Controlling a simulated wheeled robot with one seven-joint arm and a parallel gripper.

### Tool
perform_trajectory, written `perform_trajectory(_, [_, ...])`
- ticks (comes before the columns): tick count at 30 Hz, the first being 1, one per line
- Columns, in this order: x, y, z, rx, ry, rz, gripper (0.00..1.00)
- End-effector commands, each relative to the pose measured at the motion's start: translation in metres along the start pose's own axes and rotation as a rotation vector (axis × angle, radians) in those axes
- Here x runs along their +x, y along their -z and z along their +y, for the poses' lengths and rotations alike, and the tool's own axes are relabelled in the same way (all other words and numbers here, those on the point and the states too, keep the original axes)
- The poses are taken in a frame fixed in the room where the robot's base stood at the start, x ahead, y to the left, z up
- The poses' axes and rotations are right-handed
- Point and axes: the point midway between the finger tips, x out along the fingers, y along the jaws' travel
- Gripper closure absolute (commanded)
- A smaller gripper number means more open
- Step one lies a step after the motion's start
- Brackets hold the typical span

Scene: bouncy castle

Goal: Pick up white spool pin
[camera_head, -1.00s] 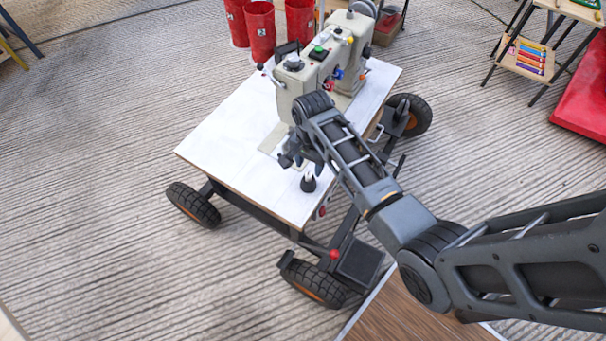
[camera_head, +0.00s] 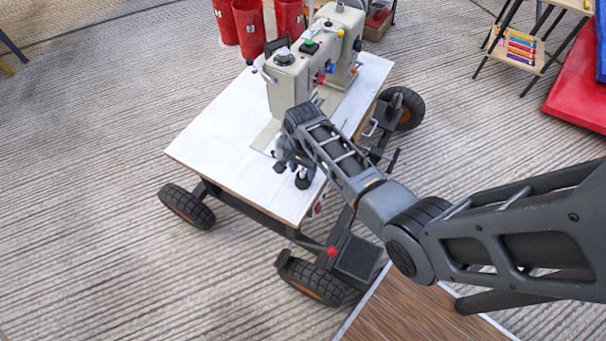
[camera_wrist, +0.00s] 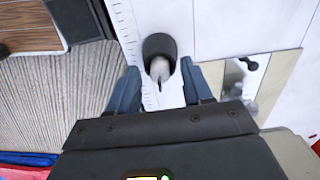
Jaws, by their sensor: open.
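The white spool pin (camera_wrist: 160,68) shows in the wrist view as a pale tip in a dark round base (camera_wrist: 159,46). It stands on the white table top between my two fingers and a little beyond their tips. In the head view the dark base (camera_head: 303,182) shows near the table's front corner, and my gripper hides most of the pin. My gripper (camera_wrist: 161,78) is open and empty, just above the table, with a finger on either side of the pin. I cannot tell whether a finger touches it.
A beige sewing machine (camera_head: 310,65) stands on the wheeled white table (camera_head: 215,135), close behind my gripper. Red cups (camera_head: 250,28) stand beyond it. A wooden surface (camera_head: 410,312) lies at the lower right. The table's left part is clear.

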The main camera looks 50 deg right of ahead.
Motion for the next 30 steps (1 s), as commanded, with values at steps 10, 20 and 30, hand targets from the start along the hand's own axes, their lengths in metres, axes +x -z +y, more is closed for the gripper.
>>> perform_trajectory(10, [-0.0003, -0.0001, 0.0, 0.0, 0.0, 0.0, 0.77])
perform_trajectory(20, [-0.0003, -0.0002, 0.0001, 0.0, 0.0, 0.0, 1.0])
perform_trajectory(30, [-0.0068, 0.0, -0.0003, -0.001, 0.001, 0.001, 1.0])
